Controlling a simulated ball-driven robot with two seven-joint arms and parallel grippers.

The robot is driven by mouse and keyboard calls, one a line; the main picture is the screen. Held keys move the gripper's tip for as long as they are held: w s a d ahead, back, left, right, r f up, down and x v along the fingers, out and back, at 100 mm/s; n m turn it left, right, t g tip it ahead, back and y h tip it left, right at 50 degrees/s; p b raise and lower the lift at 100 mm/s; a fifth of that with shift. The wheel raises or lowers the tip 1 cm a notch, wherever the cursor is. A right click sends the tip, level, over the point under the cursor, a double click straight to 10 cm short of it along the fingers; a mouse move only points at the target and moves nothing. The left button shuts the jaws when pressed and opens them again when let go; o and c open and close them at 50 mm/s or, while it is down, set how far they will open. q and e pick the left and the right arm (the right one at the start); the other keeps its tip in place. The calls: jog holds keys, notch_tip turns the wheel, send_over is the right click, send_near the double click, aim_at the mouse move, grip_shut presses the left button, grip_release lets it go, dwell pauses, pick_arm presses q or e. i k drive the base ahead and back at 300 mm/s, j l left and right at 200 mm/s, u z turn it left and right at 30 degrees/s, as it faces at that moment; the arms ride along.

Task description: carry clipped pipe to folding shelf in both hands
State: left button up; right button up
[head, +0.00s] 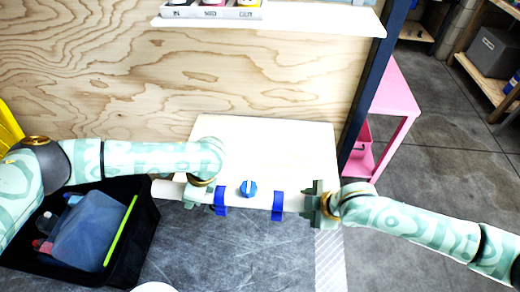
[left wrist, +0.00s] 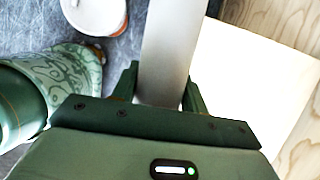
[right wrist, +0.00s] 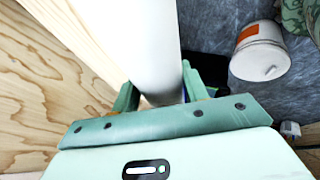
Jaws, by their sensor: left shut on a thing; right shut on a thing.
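The white pipe (head: 262,201) lies roughly level across the middle of the head view, with two blue clips (head: 220,201) (head: 278,206) and a blue knob (head: 248,188) between them. My left gripper (head: 197,194) is shut on the pipe left of the clips; the pipe runs between its fingers in the left wrist view (left wrist: 172,50). My right gripper (head: 317,204) is shut on the pipe near its right end, also seen in the right wrist view (right wrist: 153,45). The pale folding shelf (head: 275,150) is behind the pipe, against the plywood wall. Whether they touch is unclear.
A black crate (head: 146,230) with bottles and a blue item stands at the lower left. A white bucket (right wrist: 262,55) stands on the grey surface. A wall shelf (head: 300,20) with labelled bins is above. A dark post (head: 372,80) and pink stand (head: 395,95) are at right.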

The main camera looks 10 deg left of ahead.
aim_at(261, 142)
jog(key=i, duration=0.95)
